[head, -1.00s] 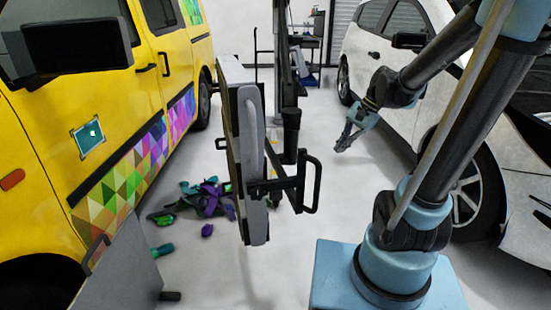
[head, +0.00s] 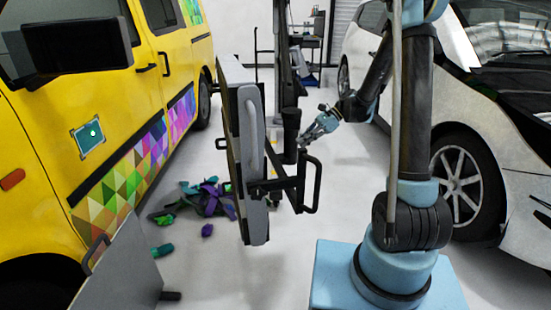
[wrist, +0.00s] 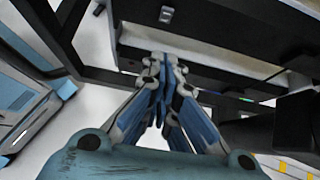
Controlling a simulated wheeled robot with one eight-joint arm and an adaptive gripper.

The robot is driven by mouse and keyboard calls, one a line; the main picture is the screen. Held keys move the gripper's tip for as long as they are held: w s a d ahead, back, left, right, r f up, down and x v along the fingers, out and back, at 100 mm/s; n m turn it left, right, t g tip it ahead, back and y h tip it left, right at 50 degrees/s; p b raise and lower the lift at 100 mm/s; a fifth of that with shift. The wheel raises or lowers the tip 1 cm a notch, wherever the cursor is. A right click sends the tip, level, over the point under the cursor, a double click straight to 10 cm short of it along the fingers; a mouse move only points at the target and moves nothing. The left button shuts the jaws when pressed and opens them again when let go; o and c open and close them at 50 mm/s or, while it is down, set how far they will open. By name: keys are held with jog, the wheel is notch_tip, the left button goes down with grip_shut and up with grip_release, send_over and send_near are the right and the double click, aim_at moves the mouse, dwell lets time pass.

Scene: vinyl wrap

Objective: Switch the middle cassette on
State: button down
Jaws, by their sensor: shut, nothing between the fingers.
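My gripper (head: 304,141) is shut and empty, right of the lamp-like stand in the head view. In the wrist view its closed fingertips (wrist: 158,57) point at long dark housings, which look like the cassettes. The nearer housing (wrist: 220,30) carries a small black switch with a pale mark (wrist: 166,15), just beyond the fingertips. Whether the fingertips touch the housing I cannot tell. In the head view the cassette panel (head: 248,165) shows nearly edge-on, so its switches are hidden there. Which cassette is the middle one is unclear.
A black handle frame (head: 312,185) sticks out from the stand, close to my gripper. A yellow van (head: 150,90) is at left, a white car (head: 480,110) at right. Vinyl scraps (head: 207,197) lie on the floor. A grey panel (head: 125,260) is at front left.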

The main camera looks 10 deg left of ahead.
jog(key=shift+w+a+f, duration=0.2)
jog(key=shift+a+f, duration=0.1)
jog(key=shift+a, duration=0.05)
jog(key=shift+s, duration=0.1)
jog(key=s+a+r+x, duration=0.1)
jog(key=r+x, duration=0.1)
jog(key=x, duration=1)
jog(key=shift+a, duration=0.55)
jog(key=shift+s+a, duration=0.1)
jog(key=shift+s+a+r+t+h, duration=0.25)
jog(key=shift+a+r+t+h, duration=0.2)
jog(key=shift+h, duration=0.55)
jog(key=shift+r, duration=0.15)
